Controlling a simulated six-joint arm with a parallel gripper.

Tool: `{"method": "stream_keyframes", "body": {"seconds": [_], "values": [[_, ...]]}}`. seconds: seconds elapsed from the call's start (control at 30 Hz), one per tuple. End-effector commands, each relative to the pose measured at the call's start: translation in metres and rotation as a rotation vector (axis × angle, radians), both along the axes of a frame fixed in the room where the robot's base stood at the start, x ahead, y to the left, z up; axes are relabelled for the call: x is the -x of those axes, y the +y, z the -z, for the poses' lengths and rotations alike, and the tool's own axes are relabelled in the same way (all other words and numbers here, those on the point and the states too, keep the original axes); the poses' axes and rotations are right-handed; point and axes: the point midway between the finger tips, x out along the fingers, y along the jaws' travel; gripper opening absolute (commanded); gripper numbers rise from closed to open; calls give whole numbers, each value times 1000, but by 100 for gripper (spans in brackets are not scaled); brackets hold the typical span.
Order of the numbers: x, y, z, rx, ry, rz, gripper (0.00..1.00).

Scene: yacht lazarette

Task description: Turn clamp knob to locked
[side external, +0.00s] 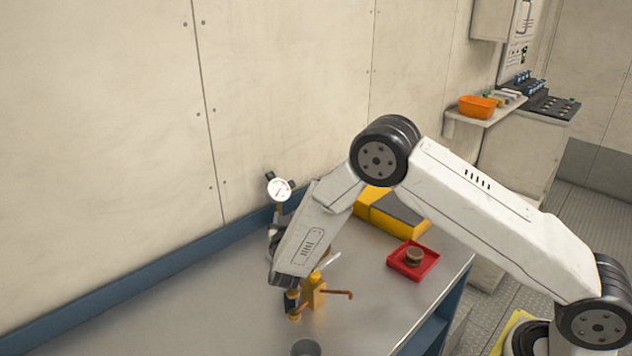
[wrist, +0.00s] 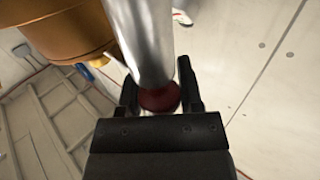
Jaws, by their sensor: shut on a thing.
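In the wrist view, a dark red rounded knob (wrist: 160,98) sits at the end of a thick silver metal rod (wrist: 143,40). The two black fingers of my gripper (wrist: 160,84) stand on either side of the knob and are shut on it. A large brass-coloured body (wrist: 65,30) is beside the rod at the upper left. In the side view, a yellow-orange fitting (side external: 314,291) with a copper-coloured handle stands on the bench just below my wrist. I cannot make out my fingertips or the knob there. The knob's locked or unlocked marking is not visible.
A white dial gauge (side external: 279,188) stands near the wall behind my wrist. A red tray (side external: 405,270) holding a round brown piece lies to the right. A yellow and grey case (side external: 400,215) is behind my arm. A grey cup (side external: 305,348) is at the front. The left bench is clear.

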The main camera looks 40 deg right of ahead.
Motion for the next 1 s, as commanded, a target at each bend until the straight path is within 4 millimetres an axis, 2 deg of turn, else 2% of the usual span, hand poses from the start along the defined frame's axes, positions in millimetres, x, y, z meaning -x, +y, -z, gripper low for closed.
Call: {"method": "stream_keyframes", "body": {"seconds": [0.43,0.47,0.53,0.57,1.0], "values": [[0,-1,-1,1,-2,44,0],[0,-1,-1,0,-3,44,52],[0,-1,-1,0,-3,44,75],[0,-1,-1,1,-2,44,79],[4,3,0,1,-1,42,79]]}}
